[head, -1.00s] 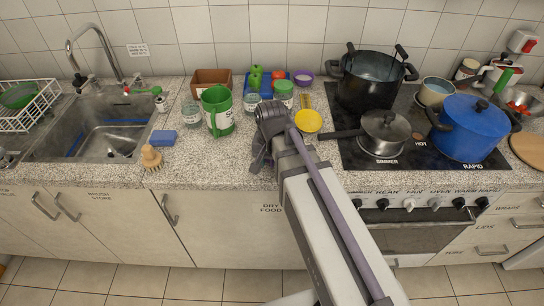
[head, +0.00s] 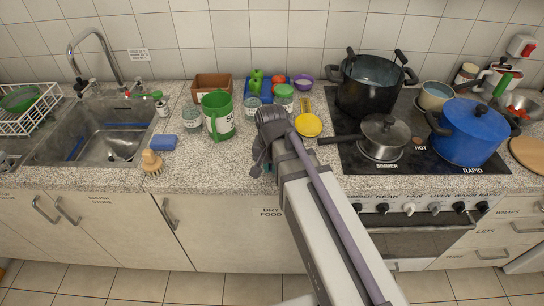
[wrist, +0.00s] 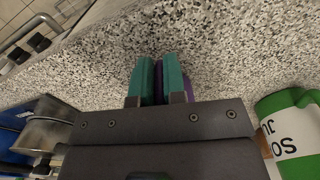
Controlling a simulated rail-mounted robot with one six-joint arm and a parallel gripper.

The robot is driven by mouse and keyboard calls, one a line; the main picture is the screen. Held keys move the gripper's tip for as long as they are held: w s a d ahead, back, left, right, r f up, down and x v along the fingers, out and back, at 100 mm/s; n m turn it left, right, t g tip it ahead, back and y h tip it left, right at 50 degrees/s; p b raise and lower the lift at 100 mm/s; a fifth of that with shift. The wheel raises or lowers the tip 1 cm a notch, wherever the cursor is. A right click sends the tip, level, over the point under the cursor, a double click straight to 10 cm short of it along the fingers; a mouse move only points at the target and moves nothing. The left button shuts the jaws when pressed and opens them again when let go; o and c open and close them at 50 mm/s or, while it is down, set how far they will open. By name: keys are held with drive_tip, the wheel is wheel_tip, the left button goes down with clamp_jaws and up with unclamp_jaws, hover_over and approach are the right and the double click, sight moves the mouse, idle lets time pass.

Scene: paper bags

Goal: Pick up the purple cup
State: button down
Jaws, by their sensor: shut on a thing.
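My gripper (wrist: 158,82) has teal fingers shut on a purple thing (wrist: 158,78), likely the purple cup, seen only as a narrow strip between them. The speckled counter lies beyond the fingertips in the wrist view. In the head view my gripper is over the front part of the counter, mostly behind my arm, and the held purple thing is hidden there. Its height above the counter is hard to tell.
A green mug (head: 219,115) stands left of my gripper. Behind are a blue tray (head: 265,98) with items, a small purple bowl (head: 303,82) and a yellow bowl (head: 308,125). The hob (head: 350,155) with pots is right; a blue sponge (head: 163,142) and brush (head: 152,162) are left.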

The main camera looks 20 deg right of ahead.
wheel_tip(320, 180, up, 10)
drive_tip(key=p, duration=1)
drive_tip(key=shift+r, duration=0.15)
drive_tip(key=shift+f, duration=0.2)
